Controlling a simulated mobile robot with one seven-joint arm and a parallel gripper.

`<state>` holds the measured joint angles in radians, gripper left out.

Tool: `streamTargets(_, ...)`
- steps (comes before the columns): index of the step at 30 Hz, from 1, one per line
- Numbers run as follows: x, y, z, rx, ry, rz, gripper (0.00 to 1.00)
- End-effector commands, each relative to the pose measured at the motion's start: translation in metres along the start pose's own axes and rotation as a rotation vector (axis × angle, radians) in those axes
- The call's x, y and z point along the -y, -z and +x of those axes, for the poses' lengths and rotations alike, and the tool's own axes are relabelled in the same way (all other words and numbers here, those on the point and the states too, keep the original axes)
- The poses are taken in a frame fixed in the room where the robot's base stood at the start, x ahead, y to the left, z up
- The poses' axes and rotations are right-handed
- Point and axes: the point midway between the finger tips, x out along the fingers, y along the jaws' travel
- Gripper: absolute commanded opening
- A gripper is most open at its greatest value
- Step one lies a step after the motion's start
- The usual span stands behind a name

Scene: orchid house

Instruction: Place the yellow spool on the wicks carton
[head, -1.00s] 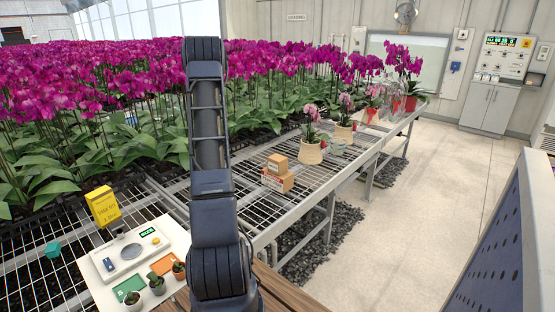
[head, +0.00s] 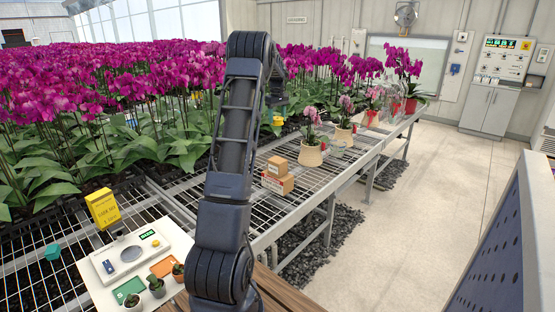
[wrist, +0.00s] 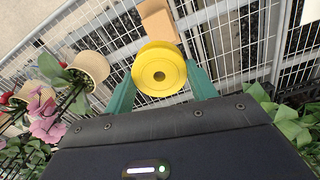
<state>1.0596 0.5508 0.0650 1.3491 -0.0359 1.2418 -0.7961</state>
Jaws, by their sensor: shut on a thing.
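My gripper (wrist: 160,82) is shut on the yellow spool (wrist: 160,68), with its teal fingers on either side of it. In the head view the spool (head: 278,121) shows below the end of my arm, above the far side of the mesh bench and behind the cartons. Two brown cartons stand stacked on the bench: a small upper carton (head: 278,165) and a wider lower carton (head: 284,184) with a red and white label. I cannot read which is the wicks carton. In the wrist view a carton (wrist: 157,22) lies just beyond the spool, partly hidden by it.
Potted orchids (head: 311,152) stand right of the cartons, also close on the left in the wrist view (wrist: 90,68). Dense magenta orchids (head: 100,90) fill the left. A white tray (head: 175,232) with cards and small pots is at the front left.

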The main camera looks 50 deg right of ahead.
Motion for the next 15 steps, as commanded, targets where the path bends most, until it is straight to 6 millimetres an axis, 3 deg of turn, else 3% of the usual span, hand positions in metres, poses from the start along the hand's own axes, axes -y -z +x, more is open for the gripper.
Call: streamTargets(15,0.0,-0.001,0.108,0.003,0.003,0.001,0.34)
